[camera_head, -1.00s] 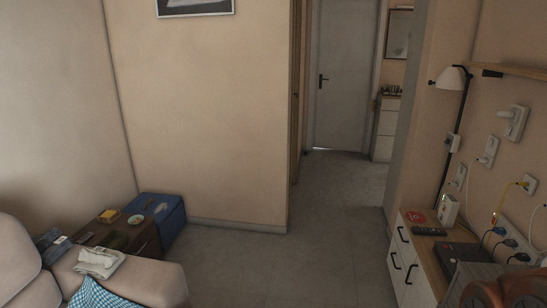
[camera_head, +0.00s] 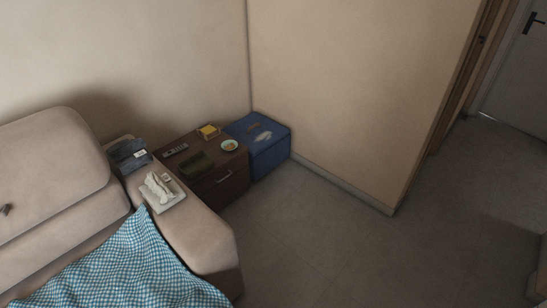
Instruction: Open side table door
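A dark brown side table (camera_head: 229,187) stands between the sofa arm and a blue box in the head view. Its front shows a light metal handle (camera_head: 224,177), and the front looks closed. The sofa arm hides its lower left part. On its top lie a remote (camera_head: 175,150), a dark green item (camera_head: 196,163), a small yellow item (camera_head: 208,131) and a small round dish (camera_head: 229,145). My gripper is not in view.
A beige sofa (camera_head: 50,180) with a blue checked cloth (camera_head: 125,268) fills the left. Tissues (camera_head: 160,190) lie on its arm. A blue box (camera_head: 262,148) stands right of the table, by the wall. The grey floor (camera_head: 320,240) in front is clear. A door (camera_head: 520,75) stands far right.

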